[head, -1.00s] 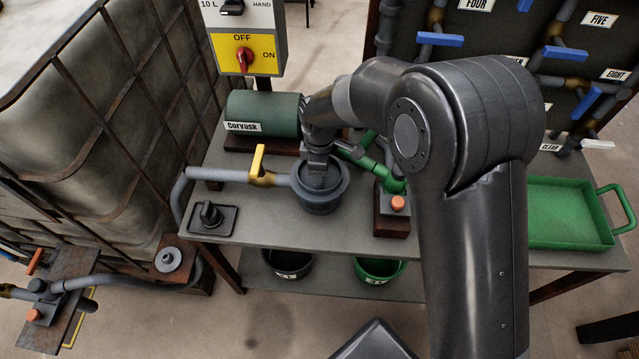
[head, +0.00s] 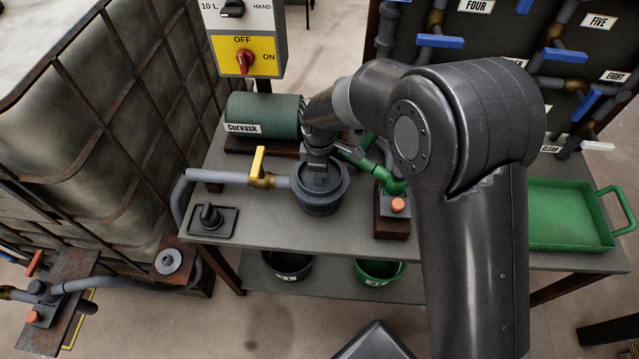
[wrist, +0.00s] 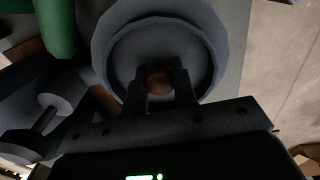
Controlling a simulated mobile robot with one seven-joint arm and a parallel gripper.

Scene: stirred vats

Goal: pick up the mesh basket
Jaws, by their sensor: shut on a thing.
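My gripper (head: 318,168) points down into the round grey pot (head: 320,203) on the bench, at the end of the pipe with the yellow lever. In the wrist view my two fingers (wrist: 161,92) reach inside the pot's rim (wrist: 105,50). They are shut on a small brownish round part (wrist: 160,80), which I take to be the mesh basket's grip. The mesh itself is not distinguishable; the dark inside of the pot and my fingers hide it. I cannot tell whether the basket is lifted off its seat.
A green motor (head: 264,114) labelled Corvask stands behind the pot. A box with an orange button (head: 397,205) is to the right, then a green tray (head: 568,215). A black switch (head: 210,215) sits at the bench's left. Two buckets (head: 288,264) (head: 379,271) stand below.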

